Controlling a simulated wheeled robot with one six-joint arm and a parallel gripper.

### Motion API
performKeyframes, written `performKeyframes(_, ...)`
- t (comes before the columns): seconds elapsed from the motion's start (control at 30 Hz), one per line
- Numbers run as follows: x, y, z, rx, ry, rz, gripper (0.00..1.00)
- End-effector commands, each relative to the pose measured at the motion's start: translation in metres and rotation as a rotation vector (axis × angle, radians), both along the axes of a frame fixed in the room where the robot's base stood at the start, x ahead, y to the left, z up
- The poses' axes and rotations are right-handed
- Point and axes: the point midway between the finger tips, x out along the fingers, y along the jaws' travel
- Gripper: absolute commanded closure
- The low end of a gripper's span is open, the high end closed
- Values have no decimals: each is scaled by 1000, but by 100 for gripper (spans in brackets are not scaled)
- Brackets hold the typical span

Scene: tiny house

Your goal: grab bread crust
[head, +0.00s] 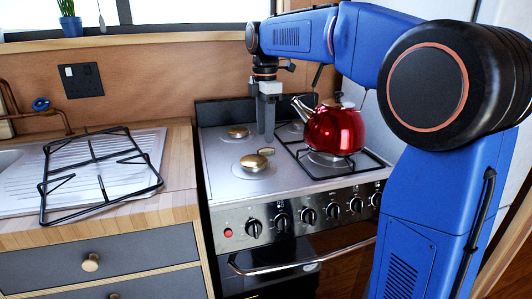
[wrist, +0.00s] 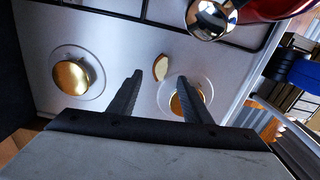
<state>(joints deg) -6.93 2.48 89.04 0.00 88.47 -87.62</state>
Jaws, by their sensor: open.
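The bread crust (wrist: 160,67) is a small pale wedge with a brown edge, lying on the steel stove top in the wrist view. It rests beside the front-left brass burner cap (wrist: 187,100). In the head view it is a small tan piece (head: 266,151) just behind that cap. My gripper (head: 266,133) points down over the left half of the stove. In the wrist view my gripper (wrist: 160,77) has its two fingers apart and nothing between them. The crust shows between and slightly beyond the fingertips. I cannot tell the exact height of the fingertips above it.
A red kettle (head: 335,130) stands on the black grate (head: 316,176) close to the right of my gripper. A second brass burner (head: 238,131) lies behind the crust. A loose black grate (head: 98,171) rests over the sink drainer at left. The stove's front knobs (head: 308,215) face forward.

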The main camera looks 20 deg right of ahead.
Motion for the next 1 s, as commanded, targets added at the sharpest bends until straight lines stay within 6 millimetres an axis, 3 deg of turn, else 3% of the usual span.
performKeyframes(0.4,0,-3,-46,0,2,0,55)
performKeyframes(0.73,1,-3,-52,0,0,0,55)
performKeyframes(0.9,1,-3,-52,0,0,0,96)
performKeyframes(1.0,1,-3,-52,0,0,0,99)
